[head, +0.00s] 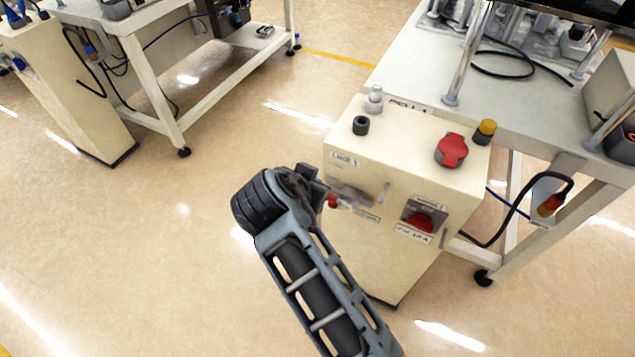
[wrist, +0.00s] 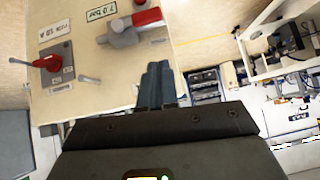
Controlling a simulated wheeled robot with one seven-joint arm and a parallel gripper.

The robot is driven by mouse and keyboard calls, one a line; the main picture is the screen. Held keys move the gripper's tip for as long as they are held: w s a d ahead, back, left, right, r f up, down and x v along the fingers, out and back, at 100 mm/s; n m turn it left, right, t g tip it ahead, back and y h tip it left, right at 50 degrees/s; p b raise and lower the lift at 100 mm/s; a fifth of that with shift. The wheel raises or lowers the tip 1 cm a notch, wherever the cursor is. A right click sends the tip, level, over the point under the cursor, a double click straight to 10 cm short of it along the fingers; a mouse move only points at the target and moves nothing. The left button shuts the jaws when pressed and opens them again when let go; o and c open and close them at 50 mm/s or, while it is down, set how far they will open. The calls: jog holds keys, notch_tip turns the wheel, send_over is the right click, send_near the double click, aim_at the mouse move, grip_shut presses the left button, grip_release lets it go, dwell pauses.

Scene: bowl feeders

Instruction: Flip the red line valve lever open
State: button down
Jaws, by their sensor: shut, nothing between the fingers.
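The red line valve lever (wrist: 147,17) shows in the wrist view at the top, joined to a grey valve body (wrist: 120,37) on the cream cabinet's front face. In the head view only a small red part of the lever (head: 333,201) shows, partly hidden by my gripper (head: 352,192). In the wrist view my gripper (wrist: 158,85) is shut with nothing between its fingers. Its fingertips point at the cabinet face, just below the lever in the picture. I cannot tell whether they touch the valve.
A red rotary switch (head: 420,222) sits on a grey plate on the same cabinet (head: 345,240). A red round cover (head: 452,150) and a yellow-topped fitting (head: 486,130) are on its top. A table (head: 425,85) stands behind. The floor (head: 120,240) at left is clear.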

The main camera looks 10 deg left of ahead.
jog(key=v, duration=0.3)
jog(key=shift+s+a+r, duration=0.1)
jog(key=shift+a+r, duration=0.05)
dwell(0.4)
jog(key=s+d+f+n+y, duration=0.2)
jog(key=s+d+f, duration=0.5)
jog(key=d+f, duration=0.15)
jog(key=s+d+f+n+t+y, duration=0.1)
jog(key=s+d, duration=0.3)
jog(key=s, duration=0.2)
jog(key=s+d+f+n+y, duration=0.1)
jog(key=s+d, duration=0.3)
jog(key=s, duration=0.3)
jog(key=s+d+r+t, duration=0.2)
jog(key=s+d+r, duration=0.3)
jog(key=s+r, duration=0.4)
jog(key=s+d+r+t+h, duration=0.1)
jog(key=s+d+r+t, duration=0.2)
jog(key=s+d+r, duration=0.3)
jog(key=s+r, duration=0.3)
jog(key=r, duration=0.2)
jog(key=shift+s+d+h, duration=0.3)
jog(key=shift+d, duration=0.05)
